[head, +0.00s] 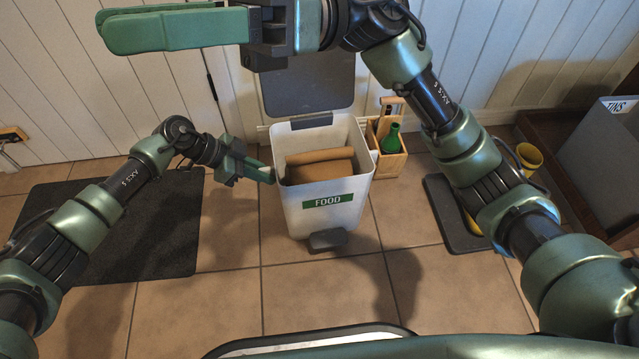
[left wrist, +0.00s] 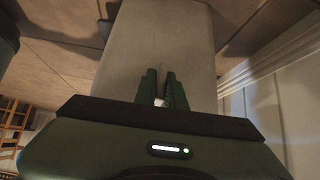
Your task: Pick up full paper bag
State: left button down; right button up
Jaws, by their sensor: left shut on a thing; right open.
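A brown paper bag (head: 318,171) sits inside the white bin (head: 298,211) labelled FOOD; its top shows below the bin's rim and the rest is hidden by the walls. The bin's grey lid (head: 309,88) stands open at the back. My left gripper (head: 268,174) is at the bin's left side, near the rim, outside the bag. In the left wrist view its fingers (left wrist: 162,75) are shut on a small pale part in front of the bin's side (left wrist: 160,40), seemingly the bin itself.
A wooden caddy (head: 392,163) with a green bottle (head: 391,138) stands right of the bin. A dark mat (head: 150,240) lies on the left floor. A grey TINS container (head: 605,150) and a yellow item (head: 529,157) are at right.

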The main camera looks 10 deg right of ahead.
jog(key=w+f+t+h, duration=0.45)
jog(key=w+f, duration=0.55)
jog(key=f, duration=0.3)
jog(key=m+t+h, duration=0.1)
jog(key=t+h, duration=0.4)
jog(key=h, duration=0.5)
send_near(321, 153)
jog(key=f, duration=0.2)
jog(key=shift+a+f+m+g, duration=0.25)
jog(key=shift+f+m, duration=0.05)
jog(key=shift+f, duration=0.1)
jog(key=shift+y, duration=0.25)
jog(key=x, duration=0.6)
jog(key=shift+w+a+r, duration=0.15)
jog(key=shift+w, duration=0.05)
jog(key=shift+f, duration=0.2)
jog(key=shift+f, duration=0.25)
